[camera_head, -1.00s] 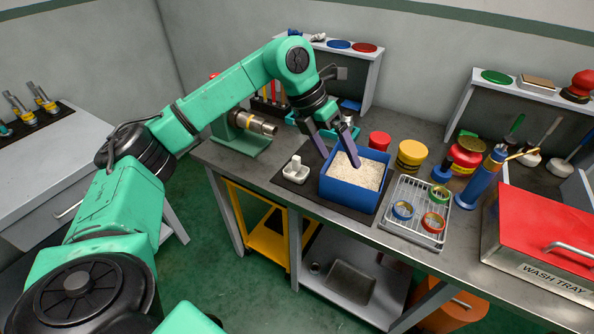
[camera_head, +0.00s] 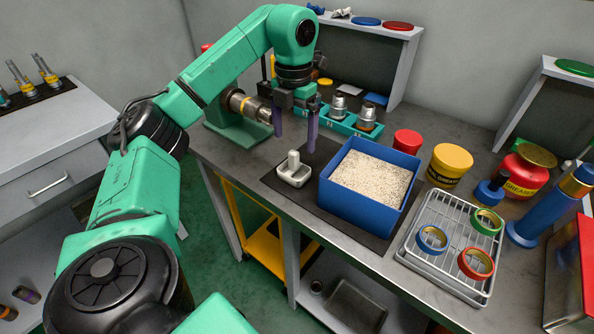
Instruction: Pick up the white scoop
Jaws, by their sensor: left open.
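The white scoop (camera_head: 294,170) sits on the dark mat at the left of the blue bin, with its handle standing up. My left gripper (camera_head: 295,143) is open and empty, its two purple fingers pointing down above and slightly behind the scoop. The fingers look apart from the scoop. The blue bin (camera_head: 350,208) holds pale granules and stands right of the scoop. My right gripper is not in view.
A green pipe vise (camera_head: 240,140) stands behind and left of my gripper. A teal tray (camera_head: 340,122) with metal fittings lies behind it. A wire rack (camera_head: 440,267) with tape rolls is right of the bin. Red (camera_head: 407,141) and yellow (camera_head: 450,163) tubs stand behind the bin.

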